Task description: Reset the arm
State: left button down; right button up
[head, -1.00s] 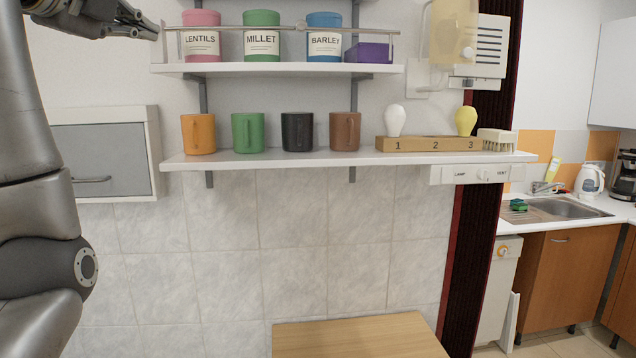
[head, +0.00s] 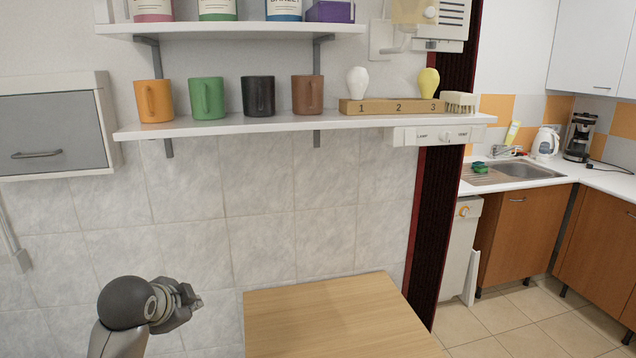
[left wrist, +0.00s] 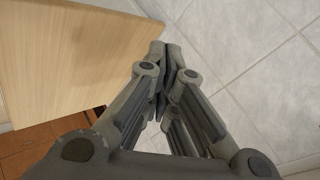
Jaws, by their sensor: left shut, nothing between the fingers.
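My left gripper (head: 188,302) is low at the left in the head view, in front of the tiled wall and to the left of the wooden table (head: 330,315). In the left wrist view the fingers of my left gripper (left wrist: 166,50) come together at the tips, with nothing between them. The wooden table (left wrist: 60,50) also shows there, to the left of the fingertips and apart from them. My right gripper is not in view.
A shelf (head: 300,124) holds an orange mug (head: 154,101), a green mug (head: 207,98), a black mug (head: 258,96), a brown mug (head: 307,94) and a numbered wooden block (head: 385,107) with two bulbs. A grey cabinet (head: 52,130) hangs at the left. The tabletop is bare.

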pick_arm(q)
jog(key=s+d+f+n+g, duration=0.2)
jog(key=s+f+n, duration=0.1)
jog(key=s+f, duration=0.8)
jog(key=s+d+f+n+g, duration=0.25)
jog(key=s+f, duration=0.35)
jog(key=s, duration=0.6)
jog(key=s+d+f+n+g, duration=0.1)
jog(key=s+f+n, duration=0.4)
jog(key=s, duration=0.7)
notch_tip(320, 180, down, 26)
jog(key=s+m+g, duration=0.1)
jog(key=g, duration=0.1)
jog(key=s+a+f, duration=0.3)
jog(key=s+f, duration=1.4)
jog(key=shift+s+g, duration=0.15)
jog(key=shift+g, duration=0.3)
jog(key=c, duration=2.2)
grip_release()
